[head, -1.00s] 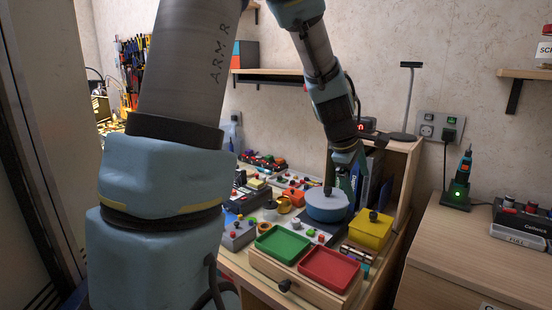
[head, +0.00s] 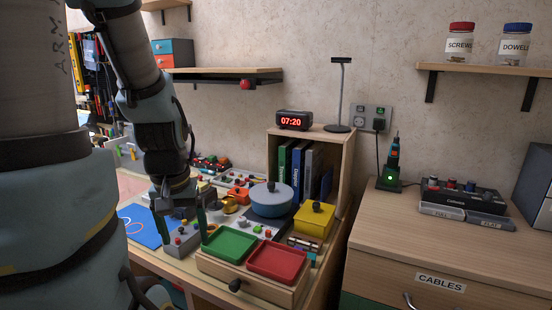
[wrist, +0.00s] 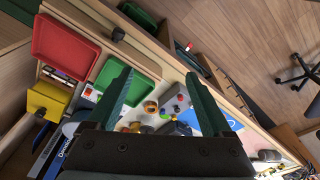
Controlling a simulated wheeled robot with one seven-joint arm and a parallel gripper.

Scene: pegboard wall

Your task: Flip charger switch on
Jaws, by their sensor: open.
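A grey wall socket plate (head: 371,112) is on the back wall, right of the shelf unit. A black plug (head: 379,125) sits in its right socket, and small green marks show above the sockets. The switch position is too small to tell. A cable runs down to the charger dock (head: 389,185), which holds a dark screwdriver-like tool (head: 394,155) and shows a green light. My gripper (head: 181,228) is open and points down over the left workbench, well left of and below the plate. The wrist view shows its two green fingers (wrist: 158,85) apart and empty.
The wooden shelf unit (head: 344,180) with clock (head: 294,120) and lamp (head: 338,128) stands between gripper and plate. The right cabinet top (head: 400,225) is mostly clear.

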